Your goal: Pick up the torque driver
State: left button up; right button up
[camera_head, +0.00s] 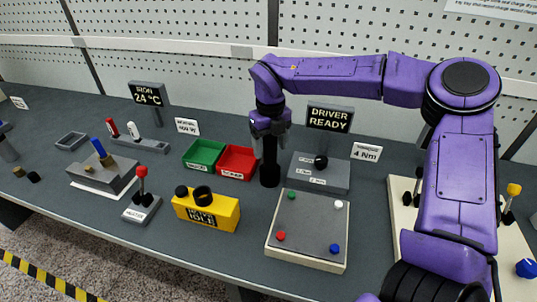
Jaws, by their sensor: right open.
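A black upright shape, apparently the torque driver (270,170), stands on the grey bench just right of the red tray. My right gripper (269,132) points down directly over its top. The jaws are open, with the fingers at the upper end of the black shape. I cannot tell whether the fingers are around it or only above it, since the gripper hides its top. My left gripper is not in view.
A grey box with a black knob (320,162) and the "DRIVER READY" sign (330,117) stand to the right. A red tray (238,162), green tray (204,154) and yellow box (207,212) lie left. A plate with coloured knobs (308,226) is in front.

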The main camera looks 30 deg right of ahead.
jog(key=shift+f, duration=0.7)
jog(key=shift+s, duration=0.15)
jog(key=c, duration=1.3)
